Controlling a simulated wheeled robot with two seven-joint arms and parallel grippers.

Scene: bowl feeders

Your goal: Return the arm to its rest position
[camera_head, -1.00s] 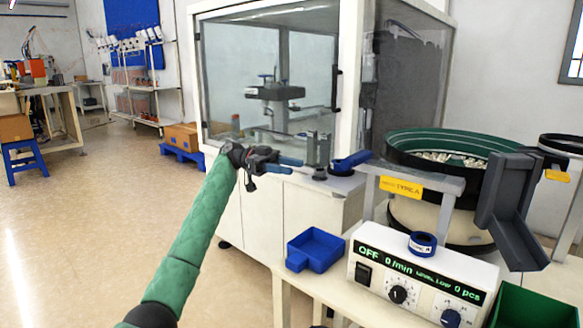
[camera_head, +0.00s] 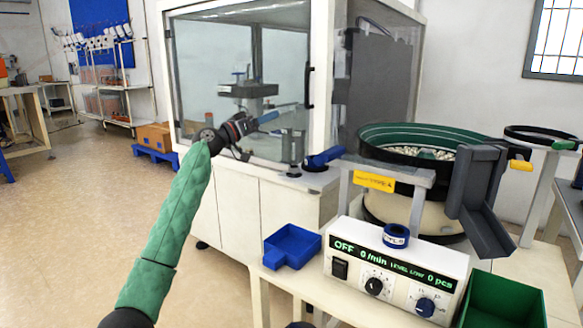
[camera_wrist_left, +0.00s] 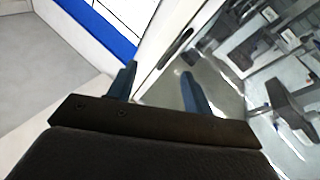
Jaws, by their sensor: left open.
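My left arm (camera_head: 175,220) in its green sleeve reaches up from the lower left of the head view. My left gripper (camera_head: 282,112) is raised in front of the glass-sided cabinet (camera_head: 312,60), pointing right. Its two blue fingers show apart and empty in the left wrist view (camera_wrist_left: 160,85), with the cabinet's white frame and glass beyond them. I cannot tell from the views how close the fingers are to the glass. My right gripper is not seen.
A bowl feeder (camera_head: 390,212) with a green rim and a grey chute (camera_head: 470,195) stands right. Before it are a white control box (camera_head: 350,245) reading OFF, a blue tray (camera_head: 292,243) and a green bin (camera_head: 505,300). Open floor (camera_head: 70,210) lies left.

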